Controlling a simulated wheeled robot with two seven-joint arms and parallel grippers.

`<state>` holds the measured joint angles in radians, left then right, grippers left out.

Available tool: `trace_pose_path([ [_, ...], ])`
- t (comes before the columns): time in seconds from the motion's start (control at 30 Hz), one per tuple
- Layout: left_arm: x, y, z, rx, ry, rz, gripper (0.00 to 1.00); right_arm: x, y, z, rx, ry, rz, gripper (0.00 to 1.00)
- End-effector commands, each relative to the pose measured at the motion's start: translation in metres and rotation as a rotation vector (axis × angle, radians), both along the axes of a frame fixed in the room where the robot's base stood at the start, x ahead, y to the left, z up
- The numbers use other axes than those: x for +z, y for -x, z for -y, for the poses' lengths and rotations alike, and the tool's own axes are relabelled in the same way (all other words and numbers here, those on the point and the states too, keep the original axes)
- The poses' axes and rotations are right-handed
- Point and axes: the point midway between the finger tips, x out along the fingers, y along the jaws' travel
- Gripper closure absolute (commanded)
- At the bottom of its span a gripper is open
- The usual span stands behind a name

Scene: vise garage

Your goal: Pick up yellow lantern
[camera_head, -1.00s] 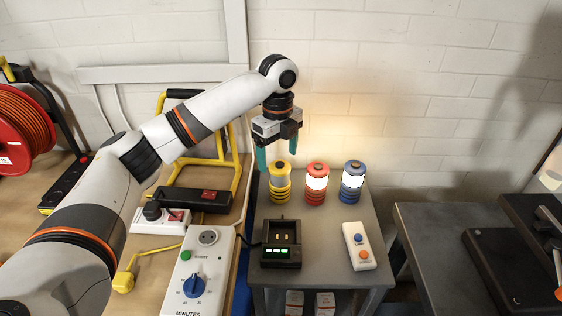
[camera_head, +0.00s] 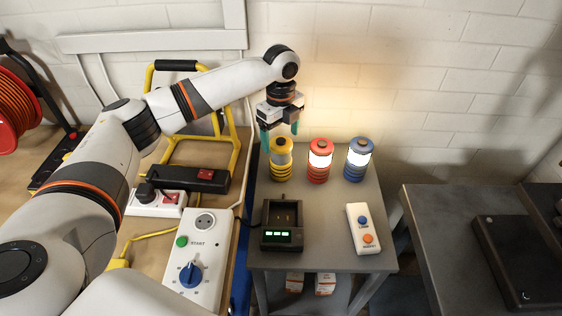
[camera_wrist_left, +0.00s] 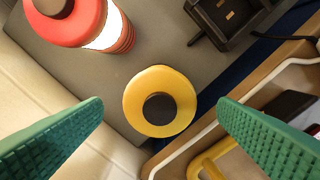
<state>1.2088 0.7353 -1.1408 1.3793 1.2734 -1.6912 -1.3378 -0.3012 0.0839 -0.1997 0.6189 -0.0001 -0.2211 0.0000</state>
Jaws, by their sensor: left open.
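The yellow lantern (camera_head: 281,160) stands upright at the back left of the small grey table, left of the red and blue lanterns. My left gripper (camera_head: 279,138) is over it, pointing down, with green fingers apart. In the left wrist view the lantern's round yellow top with its dark knob (camera_wrist_left: 159,102) shows between the two fingers, a little beyond the line of their tips. The fingers appear clear of it, and nothing is held. My right gripper is not in view.
The red lantern (camera_head: 319,160) and blue lantern (camera_head: 358,159) stand lit to the right. A black charger (camera_head: 283,228) and a white remote (camera_head: 363,229) lie in front on the grey table (camera_head: 325,255). A yellow frame (camera_head: 236,150) stands close on the left.

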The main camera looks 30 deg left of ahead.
Motion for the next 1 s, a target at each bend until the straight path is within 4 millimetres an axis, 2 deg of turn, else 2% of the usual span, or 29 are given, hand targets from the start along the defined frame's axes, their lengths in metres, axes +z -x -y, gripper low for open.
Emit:
trace_pose_path([
  [0.2,-0.033,0.000,0.000,0.000,-0.002,-0.003,0.18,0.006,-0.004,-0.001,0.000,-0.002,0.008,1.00],
  [0.3,-0.041,0.000,0.000,-0.001,-0.001,-0.001,0.18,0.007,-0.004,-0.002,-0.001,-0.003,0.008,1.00],
  [0.57,-0.044,0.000,0.000,-0.001,-0.001,0.000,0.20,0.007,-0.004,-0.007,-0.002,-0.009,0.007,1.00],
  [1.0,-0.043,0.000,0.001,-0.001,-0.001,0.000,0.91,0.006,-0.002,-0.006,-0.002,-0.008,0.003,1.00],
])
